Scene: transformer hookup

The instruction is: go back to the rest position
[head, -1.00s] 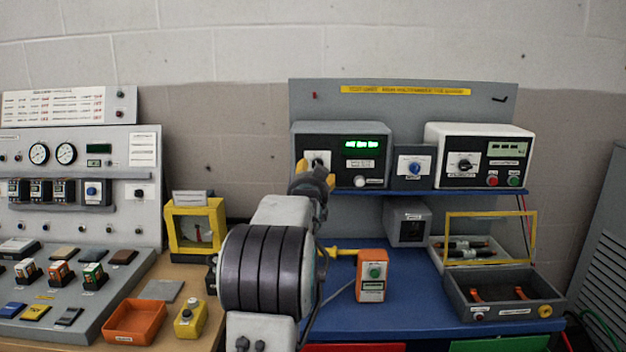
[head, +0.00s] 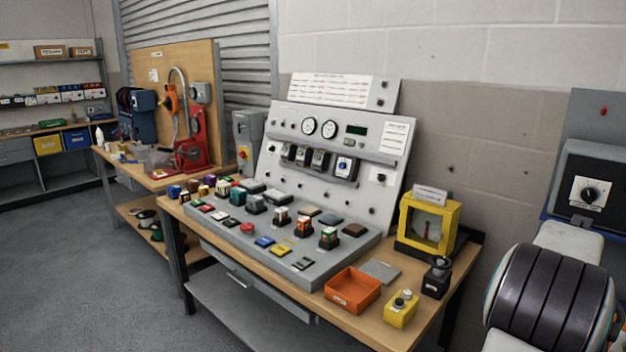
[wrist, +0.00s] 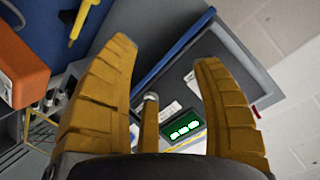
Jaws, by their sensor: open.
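Beyond the fingers is a dark-fronted unit with a green lit display (wrist: 185,128). In the head view my arm stands at the right edge, and my gripper is out of that picture. The sloped grey control panel (head: 330,185) with gauges and several small modules stands on a wooden bench in the middle.
An orange tray (head: 352,290), a small yellow button box (head: 401,310) and a yellow-framed box (head: 429,224) sit at the bench's right end. A pegboard bench (head: 170,95) with a red stand is further left. The grey floor (head: 90,260) at left is clear.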

